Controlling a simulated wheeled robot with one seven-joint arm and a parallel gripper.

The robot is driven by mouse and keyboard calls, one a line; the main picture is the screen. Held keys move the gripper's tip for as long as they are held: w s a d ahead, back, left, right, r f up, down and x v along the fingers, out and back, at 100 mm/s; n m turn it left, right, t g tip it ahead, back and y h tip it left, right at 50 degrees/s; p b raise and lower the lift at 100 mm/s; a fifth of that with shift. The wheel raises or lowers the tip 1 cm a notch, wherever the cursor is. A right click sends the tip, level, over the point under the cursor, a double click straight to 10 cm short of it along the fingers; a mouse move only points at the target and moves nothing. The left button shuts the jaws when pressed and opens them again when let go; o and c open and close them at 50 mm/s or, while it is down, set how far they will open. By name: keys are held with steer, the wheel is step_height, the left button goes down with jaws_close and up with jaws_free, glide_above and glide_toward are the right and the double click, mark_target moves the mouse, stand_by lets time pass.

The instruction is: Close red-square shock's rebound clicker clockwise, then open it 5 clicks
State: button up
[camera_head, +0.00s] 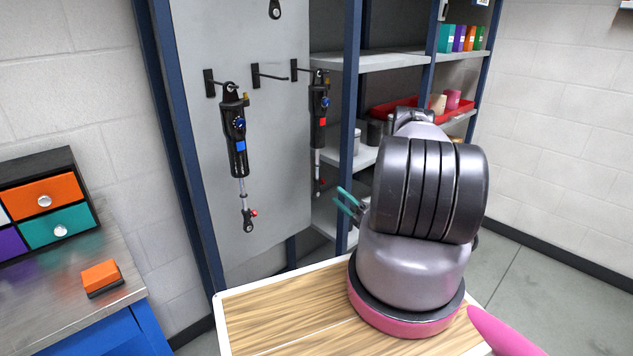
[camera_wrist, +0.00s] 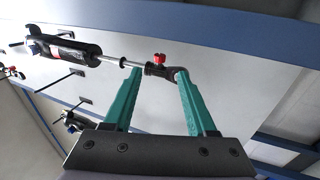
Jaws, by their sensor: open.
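The red-square shock (camera_head: 319,105) hangs on the grey panel, with a red square on its dark body and a red clicker (camera_head: 322,181) near its lower end. In the wrist view its body (camera_wrist: 65,48), silver rod and red clicker knob (camera_wrist: 159,58) lie across the top. My gripper (camera_wrist: 157,72) is open and empty, its teal fingers pointing toward the shock's lower end; the knob appears between and just beyond the tips. I cannot tell whether a finger touches the end fitting. In the head view my gripper (camera_head: 347,202) is right of the shock's lower end, mostly behind my arm.
A blue-square shock (camera_head: 236,140) hangs to the left with its own red clicker (camera_head: 253,212). A blue post (camera_head: 347,130) and shelves (camera_head: 385,60) with a red tray (camera_head: 395,108) stand to the right. A wooden-topped table (camera_head: 290,310) is below; a drawer unit (camera_head: 40,205) is left.

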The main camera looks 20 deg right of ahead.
mark_target(322, 181)
steer(key=x, duration=1)
jaws_close()
